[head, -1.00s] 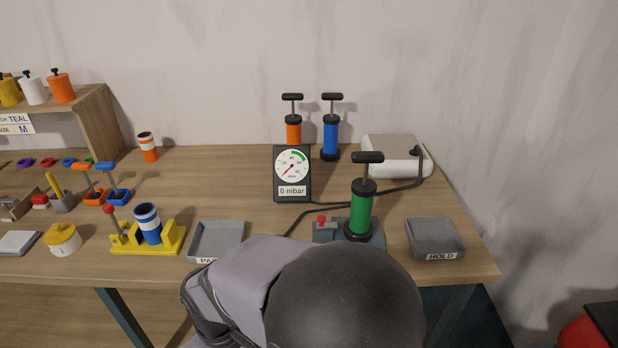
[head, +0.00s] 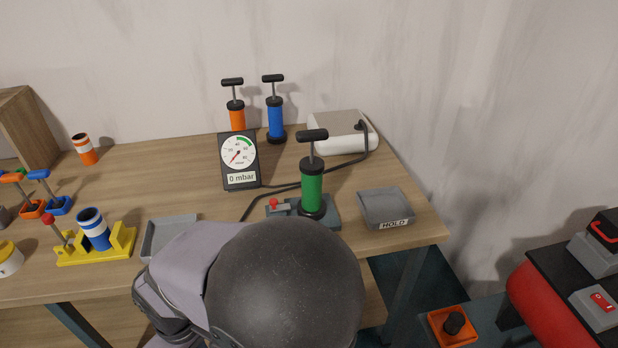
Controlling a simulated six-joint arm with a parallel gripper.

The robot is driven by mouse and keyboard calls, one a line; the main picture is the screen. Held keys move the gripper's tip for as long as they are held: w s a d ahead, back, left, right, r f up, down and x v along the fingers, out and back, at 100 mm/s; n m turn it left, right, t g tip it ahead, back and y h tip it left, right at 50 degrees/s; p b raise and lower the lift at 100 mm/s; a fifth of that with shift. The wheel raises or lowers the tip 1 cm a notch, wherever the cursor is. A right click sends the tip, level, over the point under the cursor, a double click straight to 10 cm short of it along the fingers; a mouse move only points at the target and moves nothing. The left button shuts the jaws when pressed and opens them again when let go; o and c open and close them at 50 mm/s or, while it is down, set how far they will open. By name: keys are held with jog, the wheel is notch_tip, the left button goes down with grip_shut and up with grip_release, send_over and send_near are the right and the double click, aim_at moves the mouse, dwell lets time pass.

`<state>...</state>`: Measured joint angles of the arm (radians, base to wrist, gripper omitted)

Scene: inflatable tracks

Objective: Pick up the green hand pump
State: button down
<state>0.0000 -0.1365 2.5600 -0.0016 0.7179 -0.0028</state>
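The green hand pump (head: 312,187) stands upright at the right part of the table, with a black T-handle on top and a black foot. It stands at a grey-blue base block (head: 332,212) that has a red knob on its left. My arm fills the lower middle of the head view, in front of the pump from this viewpoint. My gripper is not visible, so its position relative to the pump cannot be told.
An orange pump (head: 236,116) and a blue pump (head: 275,119) stand behind a gauge (head: 239,162) reading 0 mbar. A white box (head: 343,135) with a black hose is behind the green pump. A HOLD tray (head: 386,207) lies right, near the table's edge. A yellow stand (head: 122,245) is left.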

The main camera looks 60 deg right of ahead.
dwell(0.4)
jog(key=c, duration=0.8)
grip_release()
jog(key=shift+w, duration=0.1)
